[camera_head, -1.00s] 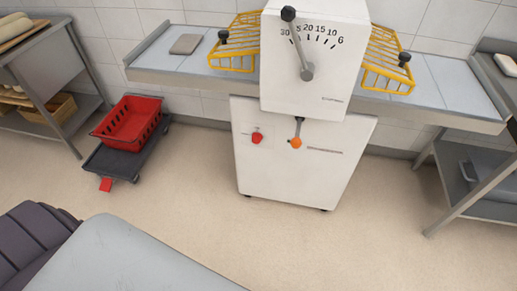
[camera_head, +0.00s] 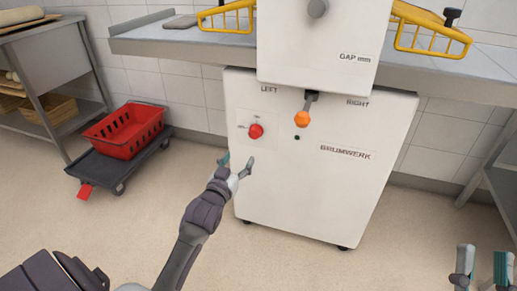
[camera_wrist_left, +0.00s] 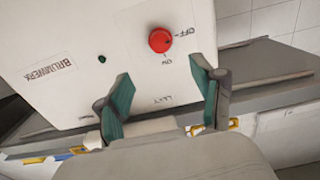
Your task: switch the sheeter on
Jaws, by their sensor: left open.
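The sheeter is a white machine (camera_head: 300,200) with a red round knob (camera_head: 256,131) at the left of its lower front panel. In the left wrist view the knob (camera_wrist_left: 160,40) sits upside down relative to the panel text, near OFF and ON labels; its setting cannot be told. My left gripper (camera_head: 236,164) is open and empty, below and slightly left of the knob, apart from it. In the wrist view the knob lies beyond and between the two fingers (camera_wrist_left: 160,72). My right gripper (camera_head: 484,258) is open and empty at the lower right.
An orange-tipped lever (camera_head: 302,118) hangs right of the knob, above a small dark round spot (camera_head: 297,138). Yellow guards (camera_head: 432,38) stand on the sheeter's table. A red crate (camera_head: 125,130) on a dark dolly (camera_head: 120,178) stands left. The floor before the machine is clear.

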